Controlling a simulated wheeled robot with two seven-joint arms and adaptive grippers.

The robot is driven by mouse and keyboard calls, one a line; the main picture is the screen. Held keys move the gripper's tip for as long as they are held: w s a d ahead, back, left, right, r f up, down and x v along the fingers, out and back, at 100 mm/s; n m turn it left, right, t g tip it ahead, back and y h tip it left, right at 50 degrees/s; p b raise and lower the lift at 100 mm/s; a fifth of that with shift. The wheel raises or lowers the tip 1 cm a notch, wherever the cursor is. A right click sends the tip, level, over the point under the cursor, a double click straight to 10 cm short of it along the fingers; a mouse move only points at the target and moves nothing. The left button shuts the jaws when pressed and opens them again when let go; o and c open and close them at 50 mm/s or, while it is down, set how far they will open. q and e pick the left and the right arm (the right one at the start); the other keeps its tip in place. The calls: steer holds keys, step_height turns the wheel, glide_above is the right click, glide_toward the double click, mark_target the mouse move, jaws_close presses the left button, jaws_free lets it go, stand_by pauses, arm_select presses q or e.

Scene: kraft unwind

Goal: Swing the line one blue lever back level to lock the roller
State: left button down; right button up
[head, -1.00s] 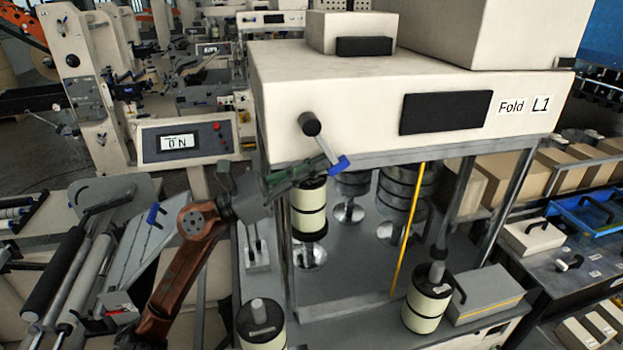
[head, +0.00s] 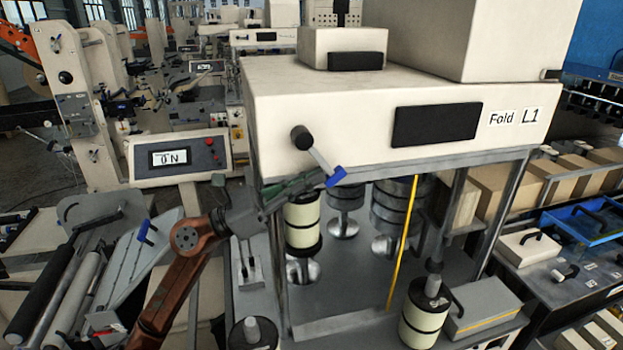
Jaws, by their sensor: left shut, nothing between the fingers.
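The lever with a blue tip (head: 335,177) hangs from a black hub (head: 301,137) on the front of the cream Fold L1 machine (head: 350,100). It slants down to the right and is not level. My left gripper (head: 318,181) comes in from the lower left and is shut and empty. Its fingertips are just left of the blue tip, and I cannot tell whether they touch it. Cream rollers with black ends, one (head: 303,222) just below my gripper, sit under the machine's body. My right gripper is not in view.
A second blue-tipped lever (head: 143,231) stands on the unit at left, near my left arm. A yellow bar (head: 401,245) runs down under the machine. Posts and rollers crowd the space below. A blue tray (head: 590,222) lies at right.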

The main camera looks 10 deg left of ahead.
arm_select(q)
steer(key=shift+a+f+b, duration=0.3)
steer(key=shift+f+b, duration=0.05)
steer(key=shift+f, duration=0.1)
steer(key=b+v, duration=0.4)
steer(key=v, duration=0.9)
steer(key=shift+r, duration=0.25)
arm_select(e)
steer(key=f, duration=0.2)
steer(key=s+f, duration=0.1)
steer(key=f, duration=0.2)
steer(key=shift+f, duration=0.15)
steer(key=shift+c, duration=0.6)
